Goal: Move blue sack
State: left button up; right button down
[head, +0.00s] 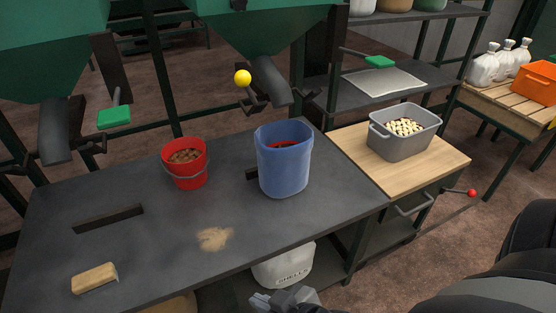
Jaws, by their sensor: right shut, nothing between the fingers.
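The blue sack (284,168) stands upright and open-topped on the dark table, below the right-hand grey spout. Something red shows inside its mouth; the rest of its contents is hidden. My right gripper (284,300) is at the bottom edge of the head view, in front of the table and apart from the sack. It is shut and empty, and partly cut off by the frame. My left gripper is not in view.
A red bucket (185,165) with brown contents stands left of the sack. A brush (95,278) and a spilled tan pile (214,238) lie nearer. A grey bin (404,132) sits on the wooden top (432,163) to the right. Two hoppers with spouts overhang the table's back.

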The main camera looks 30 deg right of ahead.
aim_at(284, 147)
jog(key=u, duration=0.8)
jog(key=i, duration=0.75)
jog(key=z, duration=3.05)
